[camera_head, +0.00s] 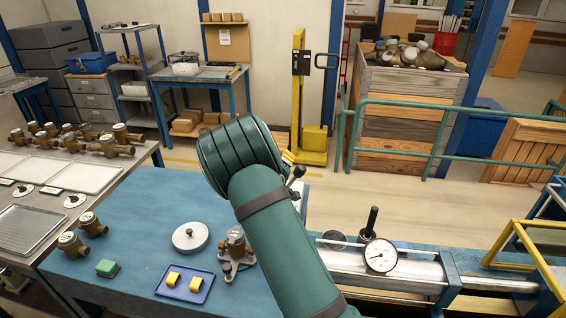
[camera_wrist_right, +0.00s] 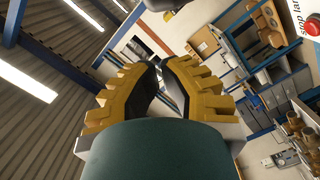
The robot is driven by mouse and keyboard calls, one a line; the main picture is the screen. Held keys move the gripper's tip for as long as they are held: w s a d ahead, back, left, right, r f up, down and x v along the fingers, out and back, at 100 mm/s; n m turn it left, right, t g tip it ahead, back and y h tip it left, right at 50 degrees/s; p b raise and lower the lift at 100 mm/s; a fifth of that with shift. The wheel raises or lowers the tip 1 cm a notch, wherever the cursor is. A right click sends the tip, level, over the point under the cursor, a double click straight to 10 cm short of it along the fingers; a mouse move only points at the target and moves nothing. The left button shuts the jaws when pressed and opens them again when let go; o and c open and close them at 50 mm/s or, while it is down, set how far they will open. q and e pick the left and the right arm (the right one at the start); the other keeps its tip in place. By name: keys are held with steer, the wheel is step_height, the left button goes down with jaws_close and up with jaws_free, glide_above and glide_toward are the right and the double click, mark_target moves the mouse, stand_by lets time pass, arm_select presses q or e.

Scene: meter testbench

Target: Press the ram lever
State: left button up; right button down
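A dark upright handle (camera_head: 371,222), which looks like the ram lever, stands behind the white dial gauge (camera_head: 381,256) on the ram bench. A black knob (camera_head: 298,171) on a short stem also shows beside my right arm; I cannot tell what it belongs to. My green right arm crosses the head view's middle and hides part of the bench. Its gripper (camera_wrist_right: 160,64) shows in the wrist view, with yellow fingers and dark pads. The fingertips come together with nothing visible between them. The lever is not recognisable in the wrist view. My left gripper is out of view.
A red button (camera_wrist_right: 312,27) shows in the wrist view. A green railing (camera_head: 450,110) stands behind.

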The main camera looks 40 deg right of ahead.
steer(key=v, duration=1)
steer(key=shift+a, duration=0.1)
stand_by(0.3)
